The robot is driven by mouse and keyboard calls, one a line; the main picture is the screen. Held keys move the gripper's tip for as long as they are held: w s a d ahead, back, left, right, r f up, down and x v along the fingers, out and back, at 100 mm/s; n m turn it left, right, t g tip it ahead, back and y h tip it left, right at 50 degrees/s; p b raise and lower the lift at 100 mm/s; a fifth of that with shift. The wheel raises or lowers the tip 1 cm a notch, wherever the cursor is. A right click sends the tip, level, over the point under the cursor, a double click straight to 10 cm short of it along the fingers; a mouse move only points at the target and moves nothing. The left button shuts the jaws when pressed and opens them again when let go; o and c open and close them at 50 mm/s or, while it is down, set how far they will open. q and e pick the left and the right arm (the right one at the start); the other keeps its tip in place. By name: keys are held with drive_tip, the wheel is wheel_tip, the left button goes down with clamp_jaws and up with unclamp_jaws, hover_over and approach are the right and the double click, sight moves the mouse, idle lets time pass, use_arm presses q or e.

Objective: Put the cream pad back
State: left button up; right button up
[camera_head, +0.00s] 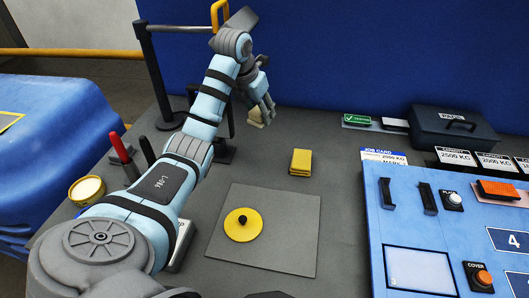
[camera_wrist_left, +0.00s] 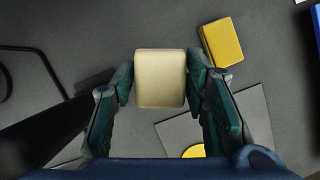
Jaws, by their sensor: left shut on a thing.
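My left gripper (camera_head: 262,108) reaches over the back part of the grey table and is shut on the cream pad (camera_head: 255,118). In the left wrist view the cream pad (camera_wrist_left: 160,80) is a rounded block held between the two fingers of the left gripper (camera_wrist_left: 160,82). The pad appears to be above the table surface; the exact height cannot be told. My right gripper is not in view.
A yellow block (camera_head: 300,162) lies right of the gripper. A grey mat (camera_head: 290,258) with a yellow disc (camera_head: 243,225) lies in front. A black stand (camera_head: 221,152) is near the arm. A blue panel (camera_head: 450,220) and a dark case (camera_head: 452,130) are at right.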

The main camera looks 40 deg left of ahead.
sight(254, 125)
use_arm(q)
drive_tip(key=f, duration=0.2)
drive_tip(key=s+f, duration=0.1)
drive_tip(key=f, duration=0.2)
drive_tip(key=shift+s+a+f, duration=0.1)
drive_tip(key=shift+s+f, duration=0.1)
drive_tip(key=x, duration=0.3)
drive_tip(key=s+x, duration=0.1)
drive_tip(key=x, duration=0.2)
drive_tip(key=b+x, duration=0.1)
drive_tip(key=x, duration=0.1)
drive_tip(key=shift+s+d+f, duration=0.2)
drive_tip(key=shift+s+f, duration=0.05)
drive_tip(key=shift+f, duration=0.5)
drive_tip(key=shift+s+f, duration=0.15)
drive_tip(key=shift+f, duration=0.2)
drive_tip(key=o, duration=0.6)
drive_tip(key=shift+f, duration=0.25)
drive_tip(key=o, duration=0.5)
drive_tip(key=shift+r, duration=0.1)
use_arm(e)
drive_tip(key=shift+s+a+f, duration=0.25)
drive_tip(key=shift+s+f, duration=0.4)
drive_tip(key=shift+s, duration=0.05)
